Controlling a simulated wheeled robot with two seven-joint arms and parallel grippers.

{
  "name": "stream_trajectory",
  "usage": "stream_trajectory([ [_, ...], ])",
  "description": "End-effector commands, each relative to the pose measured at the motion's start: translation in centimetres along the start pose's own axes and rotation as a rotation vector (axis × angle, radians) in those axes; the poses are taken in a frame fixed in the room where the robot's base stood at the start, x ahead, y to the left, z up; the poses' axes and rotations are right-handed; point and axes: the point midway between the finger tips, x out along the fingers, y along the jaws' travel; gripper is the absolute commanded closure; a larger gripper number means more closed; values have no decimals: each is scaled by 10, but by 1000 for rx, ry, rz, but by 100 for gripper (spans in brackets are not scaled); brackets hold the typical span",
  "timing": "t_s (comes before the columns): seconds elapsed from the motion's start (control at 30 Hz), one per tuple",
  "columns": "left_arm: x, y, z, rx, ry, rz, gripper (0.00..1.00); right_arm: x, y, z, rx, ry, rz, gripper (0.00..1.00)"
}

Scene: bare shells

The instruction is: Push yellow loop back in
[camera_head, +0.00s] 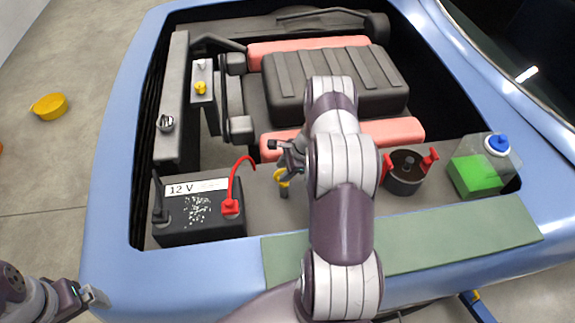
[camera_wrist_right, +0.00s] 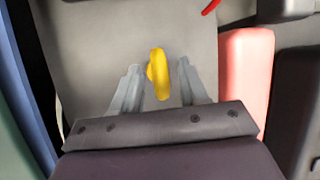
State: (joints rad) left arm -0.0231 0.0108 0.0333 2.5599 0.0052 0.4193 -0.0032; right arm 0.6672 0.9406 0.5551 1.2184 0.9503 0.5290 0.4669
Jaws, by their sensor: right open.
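The yellow loop (camera_head: 281,176) stands on a short dark stem in the engine bay, right of the battery. In the right wrist view the yellow loop (camera_wrist_right: 158,75) appears between the two fingers, with a gap on each side. My right gripper (camera_head: 287,152) is open and close to the loop in the head view; the arm hides part of the area. In the right wrist view my gripper (camera_wrist_right: 157,72) points at the grey panel under the loop. My left gripper (camera_head: 93,297) is at the lower left, outside the car body and away from the loop.
The black 12 V battery (camera_head: 197,220) with a red cable (camera_head: 240,178) stands left of the loop. A red-handled dark cap (camera_head: 405,172) and a green-filled tank (camera_head: 477,174) are to the right. The engine block (camera_head: 335,85) lies behind. A green mat (camera_head: 455,237) covers the front edge.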

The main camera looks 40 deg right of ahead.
Motion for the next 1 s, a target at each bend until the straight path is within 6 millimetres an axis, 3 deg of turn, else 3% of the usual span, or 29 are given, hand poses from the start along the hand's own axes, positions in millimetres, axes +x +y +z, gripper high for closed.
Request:
stream_trajectory([
  [0.13,9,0,1,0,0,0,6,-21,-1,-1,0,1,-4,56],
  [0.4,25,0,3,0,0,0,6,-85,-1,-2,-1,2,-5,56],
  [0.53,29,0,4,0,0,0,6,-107,-1,-1,0,0,-2,56],
  [0.7,31,0,4,0,0,0,6,-121,0,0,1,0,0,56],
  [1.0,31,0,4,0,0,0,6,-123,0,0,1,0,1,56],
])
